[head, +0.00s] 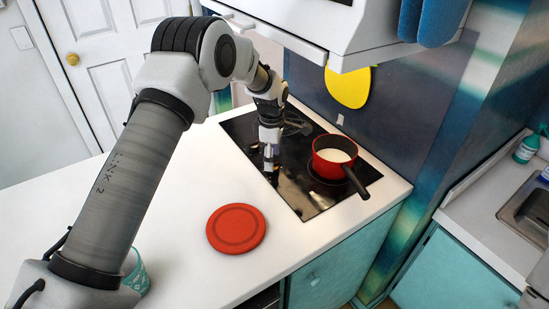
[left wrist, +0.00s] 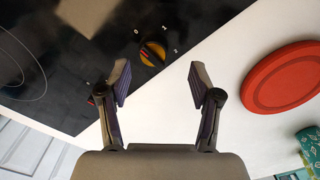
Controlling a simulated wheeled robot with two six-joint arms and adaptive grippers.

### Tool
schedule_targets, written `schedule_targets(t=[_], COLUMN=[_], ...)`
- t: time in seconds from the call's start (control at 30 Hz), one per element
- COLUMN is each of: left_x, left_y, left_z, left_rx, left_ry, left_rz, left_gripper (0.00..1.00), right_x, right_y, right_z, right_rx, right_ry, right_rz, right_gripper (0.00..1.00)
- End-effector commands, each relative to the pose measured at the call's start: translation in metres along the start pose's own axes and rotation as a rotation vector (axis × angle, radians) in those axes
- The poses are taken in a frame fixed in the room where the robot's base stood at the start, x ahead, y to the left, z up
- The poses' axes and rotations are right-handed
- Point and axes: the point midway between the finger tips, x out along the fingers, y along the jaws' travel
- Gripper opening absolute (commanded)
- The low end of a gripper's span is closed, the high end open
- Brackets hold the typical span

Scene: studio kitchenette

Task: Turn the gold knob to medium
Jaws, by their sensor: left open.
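The gold knob (left wrist: 152,53) is on the black cooktop (left wrist: 60,60) near its edge, with white marks such as a 0 around it. A dark bar crosses its face; its exact setting is too small to tell. In the head view I cannot make the knob out near my gripper. My left gripper (left wrist: 160,80) is open and empty, pointing down, with the knob ahead of and between its spread fingertips in the wrist view. In the head view the left gripper (head: 270,162) is over the cooktop's near-left edge. My right gripper is not in view.
A second, reddish knob (left wrist: 92,101) shows partly beside the left finger. A red saucepan (head: 334,157) with white contents stands on the cooktop's right, its black handle toward the front. A red round disc (head: 237,229) and a teal cup (head: 138,272) are on the white counter.

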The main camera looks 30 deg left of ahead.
Motion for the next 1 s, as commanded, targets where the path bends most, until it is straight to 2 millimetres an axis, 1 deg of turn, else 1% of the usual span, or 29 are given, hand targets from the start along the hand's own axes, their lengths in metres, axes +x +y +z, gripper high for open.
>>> schedule_targets(t=[0.03, 0.1, 0.2, 0.43, 0.47, 0.5, 0.57, 0.6, 0.63, 1.0], left_x=[0.008, 0.019, 0.028, 0.031, 0.031, 0.031, 0.031, 0.031, 0.031, 0.033], left_y=[-0.001, 0.000, 0.000, 0.000, 0.000, 0.000, 0.000, 0.000, 0.000, -0.002], left_z=[0.000, 0.000, 0.000, 0.000, 0.000, 0.000, 0.000, 0.000, 0.000, 0.000], left_rx=[0.000, 0.000, 0.000, 0.000, 0.000, 0.000, 0.000, 0.000, 0.000, 0.025], left_ry=[0.001, 0.001, 0.000, 0.000, 0.000, 0.000, 0.000, 0.000, 0.000, 0.001], left_rz=[-0.003, -0.001, 0.000, 0.001, 0.001, 0.001, 0.001, 0.000, 0.000, -0.005], left_gripper=[0.64, 0.64, 0.64, 0.64, 0.57, 0.43, 0.21, 0.07, 0.03, 0.03], right_x=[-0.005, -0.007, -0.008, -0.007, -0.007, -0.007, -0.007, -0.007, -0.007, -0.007], right_y=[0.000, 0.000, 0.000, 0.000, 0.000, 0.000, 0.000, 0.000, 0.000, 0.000], right_z=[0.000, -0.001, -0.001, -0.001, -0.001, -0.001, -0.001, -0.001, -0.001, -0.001], right_rx=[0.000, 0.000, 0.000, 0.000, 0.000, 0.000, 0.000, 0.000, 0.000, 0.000], right_ry=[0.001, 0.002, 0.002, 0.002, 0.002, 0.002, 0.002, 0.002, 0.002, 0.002], right_rz=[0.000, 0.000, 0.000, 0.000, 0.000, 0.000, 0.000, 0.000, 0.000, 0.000], right_gripper=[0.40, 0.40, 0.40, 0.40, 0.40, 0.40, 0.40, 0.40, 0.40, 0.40])
